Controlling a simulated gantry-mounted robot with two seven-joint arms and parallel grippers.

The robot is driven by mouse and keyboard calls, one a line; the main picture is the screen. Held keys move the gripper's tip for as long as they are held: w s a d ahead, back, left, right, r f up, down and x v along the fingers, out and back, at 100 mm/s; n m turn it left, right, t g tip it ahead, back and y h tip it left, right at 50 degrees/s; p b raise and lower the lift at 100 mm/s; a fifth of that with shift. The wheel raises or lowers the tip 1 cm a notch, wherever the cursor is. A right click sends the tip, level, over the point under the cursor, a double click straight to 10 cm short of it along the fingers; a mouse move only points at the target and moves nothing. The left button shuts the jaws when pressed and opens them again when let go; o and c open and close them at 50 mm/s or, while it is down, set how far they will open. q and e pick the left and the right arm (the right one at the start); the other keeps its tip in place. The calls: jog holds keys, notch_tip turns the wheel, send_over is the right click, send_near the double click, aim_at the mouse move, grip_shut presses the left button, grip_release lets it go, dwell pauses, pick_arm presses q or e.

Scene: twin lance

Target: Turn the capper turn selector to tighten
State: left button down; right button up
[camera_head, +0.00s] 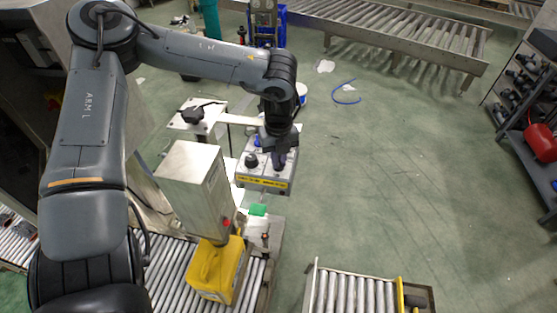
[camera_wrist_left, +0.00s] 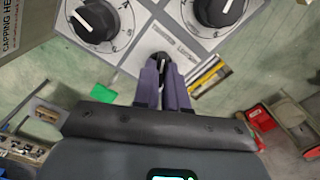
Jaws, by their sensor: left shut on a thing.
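The capper control box (camera_head: 243,178) is a light grey panel with a yellow label strip along its front edge. In the left wrist view its face (camera_wrist_left: 150,32) carries two large black dials with white pointers, one at upper left (camera_wrist_left: 97,20) and one at upper right (camera_wrist_left: 222,8). A smaller black selector knob (camera_wrist_left: 162,59) sits below and between them. My left gripper (camera_wrist_left: 163,68) is shut on this selector knob, and its fingers hide most of it and its markings. In the head view my left gripper (camera_head: 279,158) reaches down onto the box. My right gripper is in neither view.
A yellow jug (camera_head: 212,272) stands on the roller conveyor below a metal capping head (camera_head: 192,180). A green block (camera_head: 258,210) lies near the box's front. Another conveyor (camera_head: 355,292) is at the bottom. Green floor to the right is mostly open.

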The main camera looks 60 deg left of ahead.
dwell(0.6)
pick_arm(q)
jog(key=c, duration=1.2)
grip_release()
jog(key=shift+r, duration=0.1)
jog(key=shift+r, duration=5.35)
